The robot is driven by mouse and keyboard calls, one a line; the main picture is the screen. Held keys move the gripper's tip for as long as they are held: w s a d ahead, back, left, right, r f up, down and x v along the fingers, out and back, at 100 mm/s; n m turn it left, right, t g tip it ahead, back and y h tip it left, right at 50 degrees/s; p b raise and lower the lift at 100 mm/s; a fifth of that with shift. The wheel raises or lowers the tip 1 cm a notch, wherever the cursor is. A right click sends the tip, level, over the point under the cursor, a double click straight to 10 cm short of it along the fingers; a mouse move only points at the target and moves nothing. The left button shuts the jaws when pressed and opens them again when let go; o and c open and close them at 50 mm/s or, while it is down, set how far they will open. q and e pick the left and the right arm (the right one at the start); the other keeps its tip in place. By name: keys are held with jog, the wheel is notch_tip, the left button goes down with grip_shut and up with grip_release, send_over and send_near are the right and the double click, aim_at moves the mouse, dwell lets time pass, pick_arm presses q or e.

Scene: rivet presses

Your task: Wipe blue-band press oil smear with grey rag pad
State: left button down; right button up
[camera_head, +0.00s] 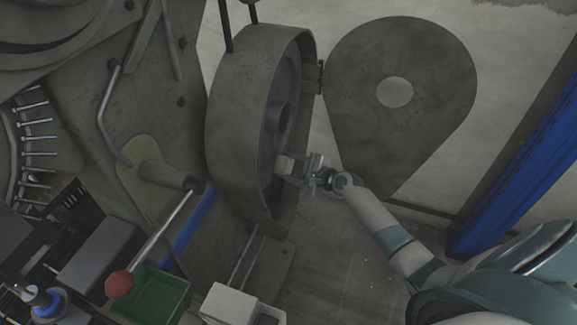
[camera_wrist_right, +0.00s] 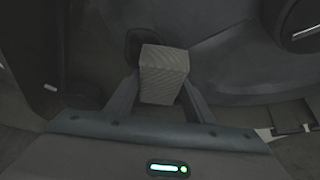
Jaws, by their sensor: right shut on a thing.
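My right gripper (camera_head: 303,172) is shut on the grey rag pad (camera_head: 287,163) and holds it at the open side of the press's round housing (camera_head: 238,112). In the right wrist view the pad (camera_wrist_right: 163,75) is a ribbed grey block between the two fingers of the gripper (camera_wrist_right: 158,98), with the dark housing interior behind it. I cannot tell whether the pad touches the surface. A blue band (camera_head: 196,232) runs low on the press body. I cannot make out an oil smear for certain. My left gripper is not in view.
The teardrop-shaped cover (camera_head: 431,85) stands swung open right of the housing. A red-knobbed lever (camera_head: 119,284) sticks out at lower left, beside a green bin (camera_head: 160,293) and a white box (camera_head: 229,303). A blue post (camera_head: 515,185) stands at right.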

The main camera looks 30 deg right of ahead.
aim_at(286, 173)
jog(key=shift+s+a+r+p, duration=0.1)
jog(key=shift+s+a+p, duration=1)
jog(key=shift+a, duration=0.1)
jog(key=shift+s+a, duration=0.25)
jog(key=shift+s+a+p, duration=0.45)
jog(key=shift+a+p, duration=0.1)
jog(key=shift+p, duration=0.25)
jog(key=shift+s+a+p, duration=0.55)
jog(key=shift+a, duration=0.15)
jog(key=shift+s+a, duration=0.2)
jog(key=shift+a, duration=0.05)
jog(key=shift+s+d, duration=0.1)
